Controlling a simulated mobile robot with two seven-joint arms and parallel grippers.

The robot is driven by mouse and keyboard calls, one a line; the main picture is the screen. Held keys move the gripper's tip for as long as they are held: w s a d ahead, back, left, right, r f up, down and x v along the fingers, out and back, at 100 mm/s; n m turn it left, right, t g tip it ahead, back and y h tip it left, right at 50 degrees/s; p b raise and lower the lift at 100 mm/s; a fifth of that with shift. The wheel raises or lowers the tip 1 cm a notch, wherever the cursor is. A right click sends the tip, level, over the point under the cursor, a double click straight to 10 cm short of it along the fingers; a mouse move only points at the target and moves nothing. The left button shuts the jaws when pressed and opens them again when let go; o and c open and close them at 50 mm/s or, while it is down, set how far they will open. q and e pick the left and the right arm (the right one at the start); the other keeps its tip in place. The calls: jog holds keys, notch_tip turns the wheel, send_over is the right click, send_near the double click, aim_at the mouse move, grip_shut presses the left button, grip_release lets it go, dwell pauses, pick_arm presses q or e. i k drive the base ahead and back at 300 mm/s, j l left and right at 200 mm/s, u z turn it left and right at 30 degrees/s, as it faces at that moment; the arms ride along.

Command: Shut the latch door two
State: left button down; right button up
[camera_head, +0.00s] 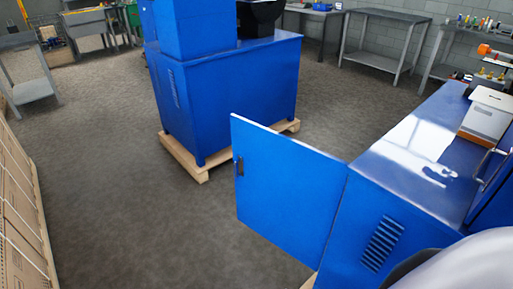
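A blue metal door (285,195) stands swung open from the blue machine cabinet (375,232) at the lower right. Its hinge side meets the cabinet's corner, and its free edge points left into the aisle. A small dark latch handle (239,166) sits near that free edge. The inside of the cabinet is hidden from this view. A pale rounded shape at the lower right corner covers part of the cabinet. Neither of my grippers shows.
A second blue machine (230,95) stands on a wooden pallet (185,158) behind the door. Stacked cardboard boxes (20,215) line the left edge. Grey metal tables (385,45) stand at the back. The grey floor (130,215) left of the door is clear.

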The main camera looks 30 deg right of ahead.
aim_at(290, 191)
jog(key=i+z, duration=0.2)
jog(key=z, duration=0.2)
jog(key=i+z, duration=0.2)
jog(key=z, duration=0.15)
jog(key=i+j+z, duration=0.1)
jog(key=z, duration=0.3)
jog(key=i+j+z, duration=0.1)
jog(key=i+z, duration=0.25)
jog(key=i+j+z, duration=0.1)
jog(key=z, duration=0.2)
